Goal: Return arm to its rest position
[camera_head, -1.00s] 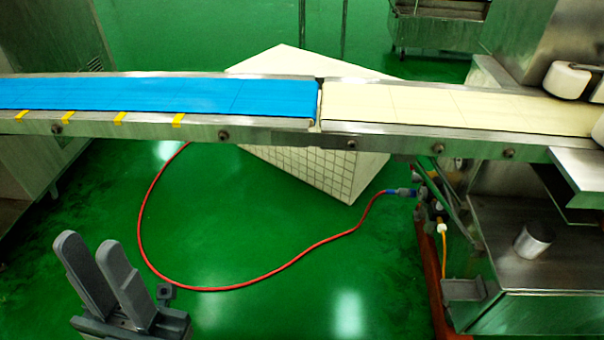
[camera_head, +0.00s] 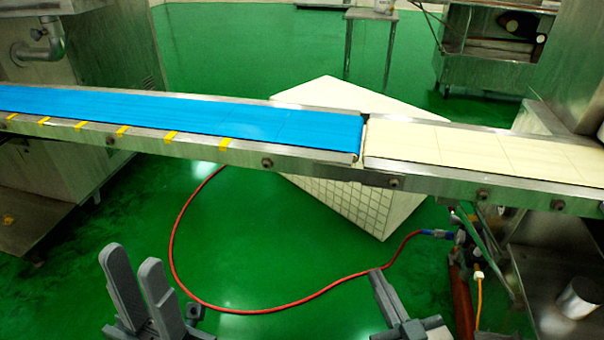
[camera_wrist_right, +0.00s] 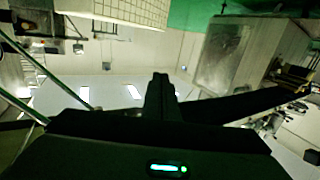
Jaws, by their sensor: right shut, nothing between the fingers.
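My left gripper (camera_head: 131,255) is at the lower left of the head view, with its two grey fingers pointing up and a gap between them. It is empty over the green floor. My right gripper (camera_head: 377,273) shows at the bottom edge, right of centre, with its fingers together and nothing held. In the right wrist view its closed fingers (camera_wrist_right: 160,90) stand in the middle, in front of a pale ceiling with lights. Both grippers are below and apart from the conveyor in the head view. Most of both arms is out of view.
A conveyor with a blue belt (camera_head: 250,122) and a cream belt (camera_head: 450,148) crosses the view. A white box (camera_head: 350,204) stands behind and below it. A red hose (camera_head: 172,245) loops on the green floor (camera_head: 100,220). A steel machine (camera_head: 545,270) stands at right.

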